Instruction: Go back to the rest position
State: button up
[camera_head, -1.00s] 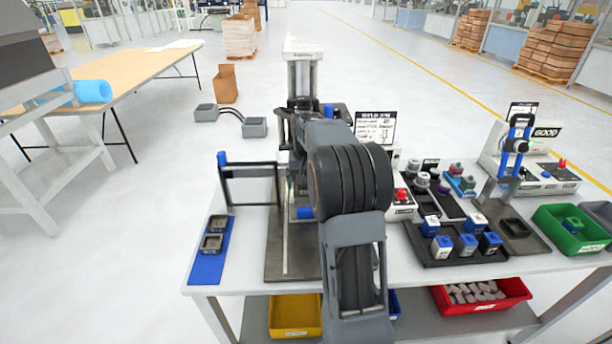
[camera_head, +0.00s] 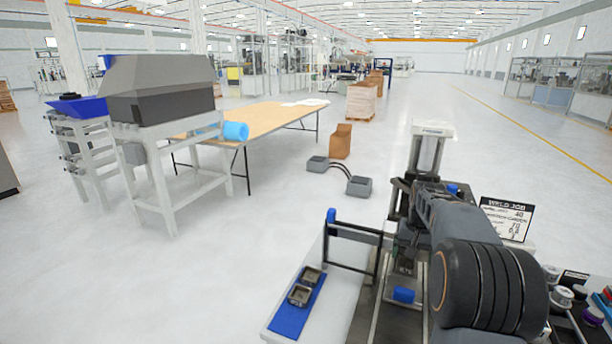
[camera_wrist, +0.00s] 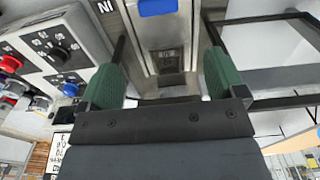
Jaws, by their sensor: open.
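My gripper (camera_wrist: 158,80) shows in the wrist view with its two green fingers spread apart and nothing held between them. Beyond the fingers is a grey metal fixture with a blue part (camera_wrist: 157,7). In the head view my dark arm reaches over the workbench (camera_head: 345,290) at the lower right. The arm hides the gripper there. A white-topped machine (camera_head: 430,150) stands behind the arm.
A blue mat (camera_head: 290,318) with two small square metal parts lies at the bench's left end, beside a black frame (camera_head: 352,238). A control box (camera_wrist: 60,45) with knobs is close left of the fingers. A wooden table (camera_head: 262,120) stands beyond open floor.

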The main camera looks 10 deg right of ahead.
jog(key=s+a+n+t, duration=0.3)
jog(key=s+a+n, duration=0.2)
jog(key=s+a, duration=1.4)
jog(key=shift+s+n+t, duration=0.3)
jog(key=shift+s+n, duration=0.1)
jog(key=shift+s, duration=0.35)
